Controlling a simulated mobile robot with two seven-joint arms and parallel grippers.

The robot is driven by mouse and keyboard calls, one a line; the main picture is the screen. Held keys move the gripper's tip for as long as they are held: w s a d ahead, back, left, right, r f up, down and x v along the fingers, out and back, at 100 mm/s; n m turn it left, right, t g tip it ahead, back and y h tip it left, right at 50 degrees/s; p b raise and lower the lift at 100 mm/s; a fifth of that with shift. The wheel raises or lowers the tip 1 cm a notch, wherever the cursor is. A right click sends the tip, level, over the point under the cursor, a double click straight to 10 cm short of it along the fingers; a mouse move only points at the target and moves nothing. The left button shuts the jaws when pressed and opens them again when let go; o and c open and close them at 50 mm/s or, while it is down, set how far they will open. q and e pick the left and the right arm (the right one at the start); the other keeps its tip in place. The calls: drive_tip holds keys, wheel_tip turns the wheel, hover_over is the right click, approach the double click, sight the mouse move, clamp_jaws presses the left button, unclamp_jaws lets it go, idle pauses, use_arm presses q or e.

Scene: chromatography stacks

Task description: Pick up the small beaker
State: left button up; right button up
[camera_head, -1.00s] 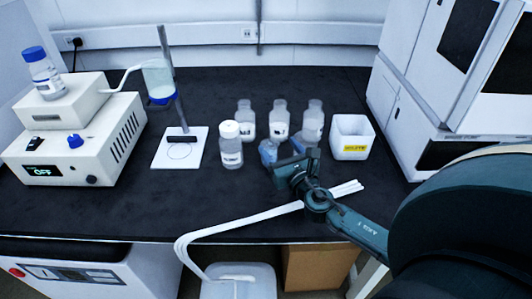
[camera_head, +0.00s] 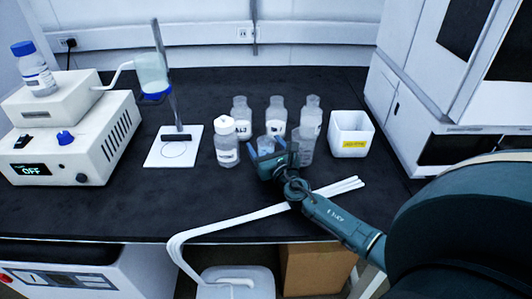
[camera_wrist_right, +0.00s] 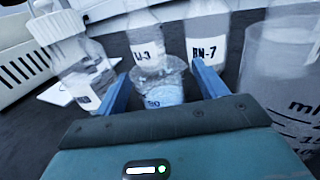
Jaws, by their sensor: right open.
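The small beaker (camera_wrist_right: 158,88) is clear, with a "50" marking, and stands upright on the black bench. In the right wrist view it sits between the two blue fingers of my right gripper (camera_wrist_right: 160,74), with a visible gap to the right finger; contact on the left is unclear. In the head view my right gripper (camera_head: 268,148) is open, low over the bench, and its fingers partly hide the small beaker (camera_head: 270,144). My left gripper is not in view.
A larger beaker (camera_head: 304,146) stands close right of the gripper. A white-capped bottle (camera_head: 227,150) stands to the left. Labelled bottles (camera_head: 275,114) stand behind. A white waste container (camera_head: 350,133) is at right. White strips (camera_head: 330,189) lie in front.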

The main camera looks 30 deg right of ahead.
drive_tip(key=shift+c, duration=0.5)
drive_tip(key=c, duration=0.9)
drive_tip(key=shift+c, duration=0.5)
drive_tip(key=shift+r, duration=0.15)
